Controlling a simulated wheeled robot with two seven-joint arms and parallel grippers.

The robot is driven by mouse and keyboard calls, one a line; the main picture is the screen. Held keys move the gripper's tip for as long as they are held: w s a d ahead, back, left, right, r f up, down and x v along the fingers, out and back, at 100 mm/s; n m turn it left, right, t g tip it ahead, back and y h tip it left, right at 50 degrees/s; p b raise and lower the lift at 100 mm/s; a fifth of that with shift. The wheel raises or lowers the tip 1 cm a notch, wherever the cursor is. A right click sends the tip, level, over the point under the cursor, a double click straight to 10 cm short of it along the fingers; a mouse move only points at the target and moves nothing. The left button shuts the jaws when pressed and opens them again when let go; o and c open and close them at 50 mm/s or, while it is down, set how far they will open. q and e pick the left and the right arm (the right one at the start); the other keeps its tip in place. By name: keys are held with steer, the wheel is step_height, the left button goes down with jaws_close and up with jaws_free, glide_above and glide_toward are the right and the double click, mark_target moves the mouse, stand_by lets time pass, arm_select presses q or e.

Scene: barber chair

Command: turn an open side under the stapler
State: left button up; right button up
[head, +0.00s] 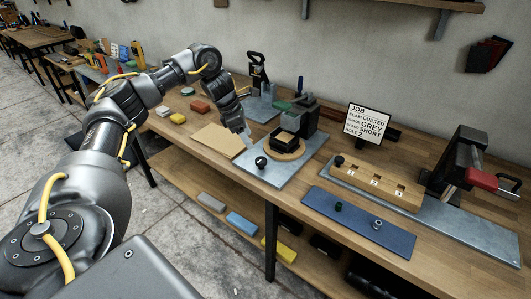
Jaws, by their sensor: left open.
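The stapler looks to be the dark upright device (305,115) at the back of a grey metal plate (275,178) on the bench. In front of it a round wooden turntable (296,155) carries a dark square piece (284,140). Which of its sides are open is too small to tell. A black knob (261,162) stands at the plate's front left. My left gripper (246,137) is open and empty, pointing down just left of the turntable, apart from the square piece as far as I can tell. My right gripper is out of view.
A job sign (367,124) reads quilted, grey, short, hole 2. A wooden block with numbered slots (377,184), a blue plate with pegs (358,222) and a red-handled clamp device (470,170) fill the right. A tan board (218,140) lies left.

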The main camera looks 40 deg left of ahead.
mark_target(261, 160)
arm_select(q)
steer(key=x, duration=0.9)
steer(key=shift+s+d+f, duration=0.1)
steer(key=shift+d+f, duration=0.15)
steer(key=shift+f, duration=0.1)
steer(key=shift+w+d+f, duration=0.1)
steer(key=shift+w+f, duration=0.1)
steer(key=shift+f, duration=0.25)
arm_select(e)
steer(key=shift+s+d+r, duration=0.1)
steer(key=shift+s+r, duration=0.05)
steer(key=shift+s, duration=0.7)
arm_select(q)
steer(key=c, duration=1)
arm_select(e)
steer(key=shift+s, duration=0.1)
